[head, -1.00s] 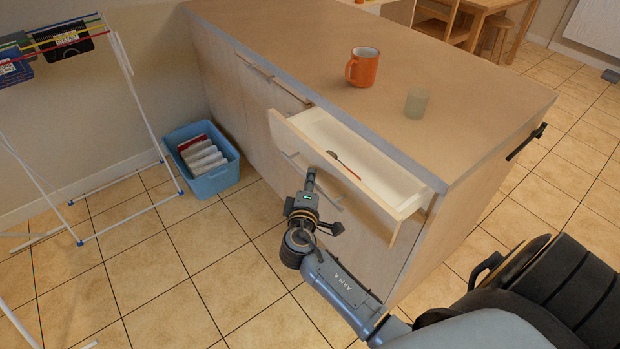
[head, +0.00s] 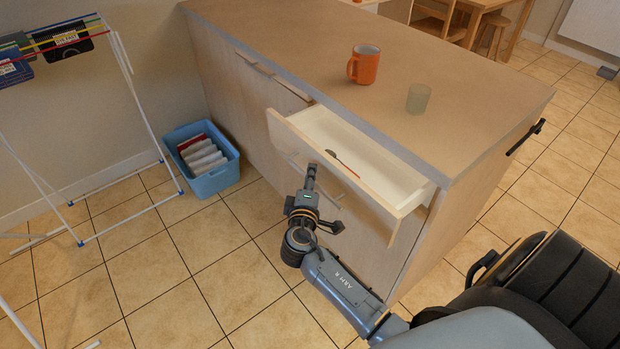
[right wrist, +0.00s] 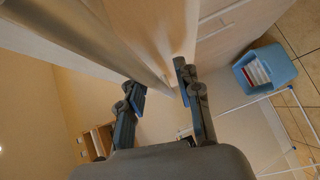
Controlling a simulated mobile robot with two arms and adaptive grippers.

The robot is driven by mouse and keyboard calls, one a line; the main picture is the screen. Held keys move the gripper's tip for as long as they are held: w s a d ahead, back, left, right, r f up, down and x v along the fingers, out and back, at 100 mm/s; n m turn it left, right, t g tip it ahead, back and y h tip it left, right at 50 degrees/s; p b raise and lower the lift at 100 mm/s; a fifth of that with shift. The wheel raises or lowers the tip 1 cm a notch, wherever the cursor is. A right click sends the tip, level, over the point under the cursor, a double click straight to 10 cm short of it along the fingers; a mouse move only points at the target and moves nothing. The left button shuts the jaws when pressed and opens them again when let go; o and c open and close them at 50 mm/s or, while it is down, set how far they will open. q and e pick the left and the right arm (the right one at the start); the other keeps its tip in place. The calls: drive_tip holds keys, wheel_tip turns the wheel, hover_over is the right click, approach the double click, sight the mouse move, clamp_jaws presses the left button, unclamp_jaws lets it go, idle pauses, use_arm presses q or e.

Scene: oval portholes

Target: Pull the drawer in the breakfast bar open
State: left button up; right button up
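The breakfast bar (head: 235,85) has its upper right drawer (head: 385,172) standing partly open, with a pale box interior. A spoon-like utensil (head: 341,161) lies inside it. My right gripper (head: 311,172) is in front of the drawer's front face, by the handle. It hides part of the handle. In the right wrist view my right gripper (right wrist: 160,88) has its two fingers apart, with a visible gap between them. A grey bar-like edge (right wrist: 125,48) runs towards that gap; I cannot tell whether a finger touches it. My left gripper is not in view.
An orange mug (head: 364,66) and a greenish cup (head: 418,99) stand on the bar top. A blue basket (head: 212,180) with folded cloths sits on the floor to the left, beside a drying rack (head: 130,75).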

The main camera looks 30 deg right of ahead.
drive_tip(key=v, duration=1.2)
drive_tip(key=s+a+f+n+g+y+p, duration=0.1)
drive_tip(key=a+f+g+y, duration=0.15)
drive_tip(key=f, duration=0.75)
drive_tip(key=s+a+f+n+g+y+p, duration=0.1)
drive_tip(key=s+f+y, duration=0.15)
drive_tip(key=f, duration=0.65)
drive_tip(key=s+a+f+m+g+y, duration=0.1)
drive_tip(key=s+f+g+y, duration=0.1)
drive_tip(key=s+f, duration=0.45)
drive_tip(key=s+a+f+m+g+y, duration=0.15)
drive_tip(key=s+f, duration=0.25)
drive_tip(key=f, duration=0.5)
drive_tip(key=s+d+f+m+g+y+p, duration=0.1)
drive_tip(key=s+f, duration=0.4)
drive_tip(key=s, duration=0.7)
drive_tip(key=s+d+f+m+g+y+p, duration=0.1)
drive_tip(key=s+d+f+m+g, duration=0.1)
drive_tip(key=s, duration=1)
wheel_tip(320, 180, down, 3)
drive_tip(key=shift+f+m+g+p, duration=0.2)
drive_tip(key=shift+m+g+p, duration=0.15)
drive_tip(key=shift+m+g, duration=0.7)
